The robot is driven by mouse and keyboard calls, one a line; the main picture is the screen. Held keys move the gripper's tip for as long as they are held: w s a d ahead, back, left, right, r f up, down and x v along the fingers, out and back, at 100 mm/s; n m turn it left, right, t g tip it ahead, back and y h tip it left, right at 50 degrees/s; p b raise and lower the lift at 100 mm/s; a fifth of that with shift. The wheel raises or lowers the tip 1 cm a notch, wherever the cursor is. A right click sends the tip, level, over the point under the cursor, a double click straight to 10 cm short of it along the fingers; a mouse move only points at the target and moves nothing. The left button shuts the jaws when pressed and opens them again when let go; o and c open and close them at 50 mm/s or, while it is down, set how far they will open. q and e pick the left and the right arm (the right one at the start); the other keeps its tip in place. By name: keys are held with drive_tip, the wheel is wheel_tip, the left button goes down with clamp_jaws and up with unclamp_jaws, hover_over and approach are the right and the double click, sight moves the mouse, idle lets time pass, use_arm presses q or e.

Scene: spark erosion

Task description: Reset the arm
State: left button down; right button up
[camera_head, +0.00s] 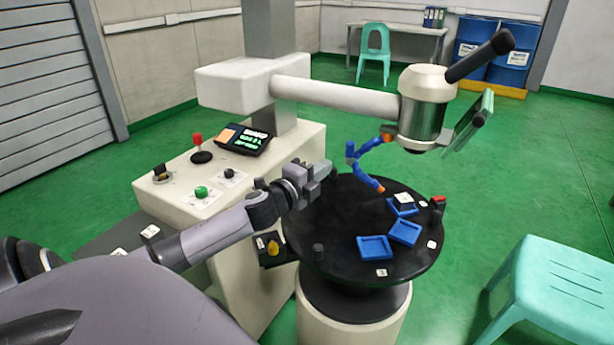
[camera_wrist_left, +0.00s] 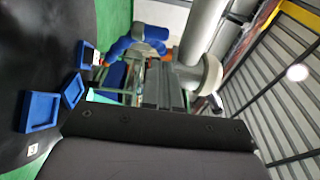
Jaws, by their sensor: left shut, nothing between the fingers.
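My left gripper (camera_head: 326,172) is shut and empty, above the back-left rim of the round black table (camera_head: 330,235). In the wrist view its grey fingers (camera_wrist_left: 163,85) show together beyond the dark wrist. The machine's white horizontal arm (camera_head: 335,94) reaches right from its column, with a metal head (camera_head: 424,105) at its end and a black handle (camera_head: 482,57). A blue jointed hose (camera_head: 365,152) hangs below the head, just right of my gripper; it also shows in the wrist view (camera_wrist_left: 140,42). My right gripper is not in view.
Blue trays (camera_head: 375,249) lie on the table's right half, one holding a small block (camera_head: 403,199). A red-knobbed lever (camera_head: 199,147), a green button (camera_head: 201,192) and a display panel (camera_head: 243,139) sit on the cream base. A mint stool (camera_head: 555,285) stands right.

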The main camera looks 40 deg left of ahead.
use_arm(q)
drive_tip(key=shift+s+a, duration=0.2)
drive_tip(key=shift+s, duration=0.8)
drive_tip(key=shift+s+a, duration=0.15)
drive_tip(key=shift+s, duration=0.85)
drive_tip(key=s+d+f+n+g+h+p, duration=0.1)
drive_tip(key=s+d+f+n+g, duration=0.1)
drive_tip(key=s+d+f+n, duration=0.35)
drive_tip(key=s+d+f+n+g+p, duration=0.1)
drive_tip(key=s+d+f+n+g, duration=0.1)
drive_tip(key=s+d+f, duration=0.5)
drive_tip(key=s+d+f+n+g+h+p, duration=0.2)
drive_tip(key=s+d+f+n+g, duration=0.1)
drive_tip(key=s+d+f+n, duration=0.4)
drive_tip(key=s+d+f, duration=0.2)
drive_tip(key=s+d, duration=0.1)
drive_tip(key=d, duration=0.1)
drive_tip(key=shift+d+g, duration=0.3)
drive_tip(key=shift+d, duration=0.05)
drive_tip(key=shift+s+a+n, duration=0.1)
drive_tip(key=shift+a+n, duration=0.05)
drive_tip(key=shift+n, duration=0.1)
